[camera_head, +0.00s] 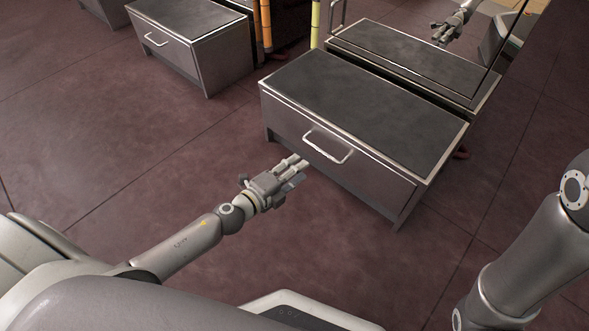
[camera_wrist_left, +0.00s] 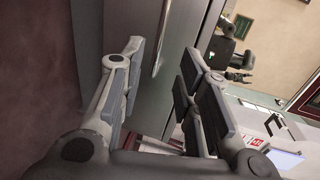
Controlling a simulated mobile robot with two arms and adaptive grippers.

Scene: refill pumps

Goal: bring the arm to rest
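My left gripper (camera_head: 296,168) is just in front of and below the handle (camera_head: 328,147) of a grey metal drawer cabinet (camera_head: 300,115). In the left wrist view its fingers (camera_wrist_left: 152,90) are spread wide with nothing held between them. The drawer front and a long handle (camera_wrist_left: 163,35) show behind the fingers, apart from the pads as far as I can tell. The drawer looks shut. My right arm (camera_head: 535,255) shows at the right edge of the head view, and its gripper is out of that frame.
A second drawer cabinet (camera_head: 190,35) stands at the back left. A shiny panel behind the near cabinet seems to mirror it and a gripper (camera_head: 445,28). Orange and yellow upright posts (camera_head: 265,25) stand between the cabinets. The reddish floor (camera_head: 130,160) left of my left arm is clear.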

